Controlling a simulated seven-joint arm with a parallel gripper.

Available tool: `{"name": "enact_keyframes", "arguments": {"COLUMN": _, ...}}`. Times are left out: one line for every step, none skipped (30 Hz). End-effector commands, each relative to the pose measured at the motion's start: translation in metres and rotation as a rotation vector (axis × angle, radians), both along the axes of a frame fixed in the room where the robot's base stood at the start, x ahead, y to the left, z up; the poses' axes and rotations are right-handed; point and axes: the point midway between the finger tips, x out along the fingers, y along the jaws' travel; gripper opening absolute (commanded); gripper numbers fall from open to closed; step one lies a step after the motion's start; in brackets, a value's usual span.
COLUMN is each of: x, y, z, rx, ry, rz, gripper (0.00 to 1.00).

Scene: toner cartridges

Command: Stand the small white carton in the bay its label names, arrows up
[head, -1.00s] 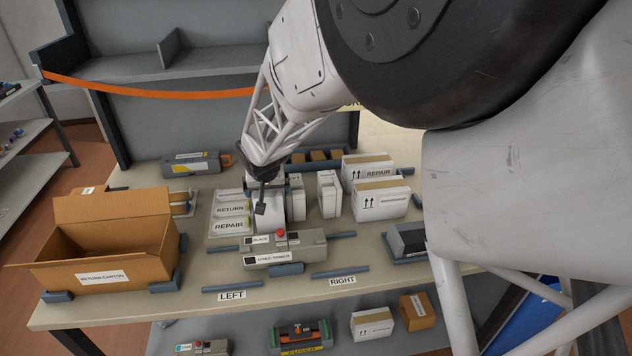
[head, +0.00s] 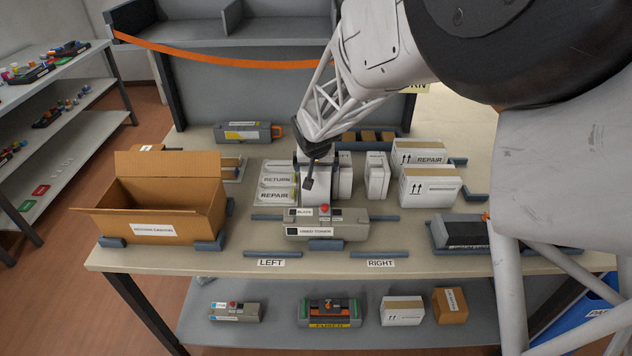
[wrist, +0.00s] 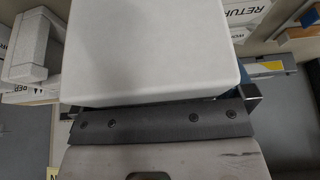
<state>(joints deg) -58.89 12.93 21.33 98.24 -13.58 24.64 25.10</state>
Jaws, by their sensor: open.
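Several white cartons stand in the middle of the table. One upright white carton (head: 318,187) is right below my gripper (head: 309,168), behind the grey cartridge unit. My gripper is open; its fingertips are partly hidden. In the wrist view, a plain white surface (wrist: 150,45) fills the upper middle, close to the camera; no label or arrows show on it. Another slim white carton (head: 377,176) stands to the right. I cannot tell which is the small carton the task means. RETURN (head: 277,180) and REPAIR (head: 274,195) labels lie just left of my gripper.
An open brown carton (head: 155,230) stands at left. The grey cartridge unit (head: 326,232) lies in front, with LEFT (head: 271,263) and RIGHT (head: 380,263) labels near the table edge. Larger white boxes (head: 430,188), one marked REPAIR, stand at right. An orange strap (head: 215,61) hangs behind.

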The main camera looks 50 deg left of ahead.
Motion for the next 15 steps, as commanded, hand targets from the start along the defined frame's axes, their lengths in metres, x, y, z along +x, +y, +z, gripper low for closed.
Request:
{"name": "enact_keyframes", "arguments": {"x": 0.0, "y": 0.0, "z": -0.0003, "rx": 0.0, "ry": 0.0, "rz": 0.0, "gripper": 1.0}}
{"name": "enact_keyframes", "arguments": {"x": 0.0, "y": 0.0, "z": -0.0007, "rx": 0.0, "ry": 0.0, "rz": 0.0, "gripper": 1.0}}
{"name": "enact_keyframes", "arguments": {"x": 0.0, "y": 0.0, "z": -0.001, "rx": 0.0, "ry": 0.0, "rz": 0.0, "gripper": 1.0}}
{"name": "enact_keyframes", "arguments": {"x": 0.0, "y": 0.0, "z": -0.0013, "rx": 0.0, "ry": 0.0, "rz": 0.0, "gripper": 1.0}}
{"name": "enact_keyframes", "arguments": {"x": 0.0, "y": 0.0, "z": -0.0013, "rx": 0.0, "ry": 0.0, "rz": 0.0, "gripper": 0.98}}
{"name": "enact_keyframes", "arguments": {"x": 0.0001, "y": 0.0001, "z": -0.0013, "rx": 0.0, "ry": 0.0, "rz": 0.0, "gripper": 0.92}}
{"name": "enact_keyframes", "arguments": {"x": 0.0001, "y": 0.0001, "z": -0.0012, "rx": 0.0, "ry": 0.0, "rz": 0.0, "gripper": 0.88}}
{"name": "enact_keyframes", "arguments": {"x": 0.0, "y": 0.0, "z": -0.0013, "rx": 0.0, "ry": 0.0, "rz": 0.0, "gripper": 0.83}}
{"name": "enact_keyframes", "arguments": {"x": 0.0, "y": 0.0, "z": -0.0013, "rx": 0.0, "ry": 0.0, "rz": 0.0, "gripper": 0.77}}
{"name": "enact_keyframes", "arguments": {"x": 0.0, "y": 0.0, "z": -0.0013, "rx": 0.0, "ry": 0.0, "rz": 0.0, "gripper": 0.72}}
{"name": "enact_keyframes", "arguments": {"x": 0.0, "y": 0.0, "z": -0.0013, "rx": 0.0, "ry": 0.0, "rz": 0.0, "gripper": 0.68}}
{"name": "enact_keyframes", "arguments": {"x": 0.0, "y": 0.0, "z": -0.0013, "rx": 0.0, "ry": 0.0, "rz": 0.0, "gripper": 0.62}}
{"name": "enact_keyframes", "arguments": {"x": 0.0, "y": 0.0, "z": -0.0013, "rx": 0.0, "ry": 0.0, "rz": 0.0, "gripper": 0.57}}
{"name": "enact_keyframes", "arguments": {"x": 0.0, "y": 0.0, "z": -0.0013, "rx": 0.0, "ry": 0.0, "rz": 0.0, "gripper": 0.53}}
{"name": "enact_keyframes", "arguments": {"x": 0.0, "y": 0.0, "z": -0.0013, "rx": 0.0, "ry": 0.0, "rz": 0.0, "gripper": 0.46}}
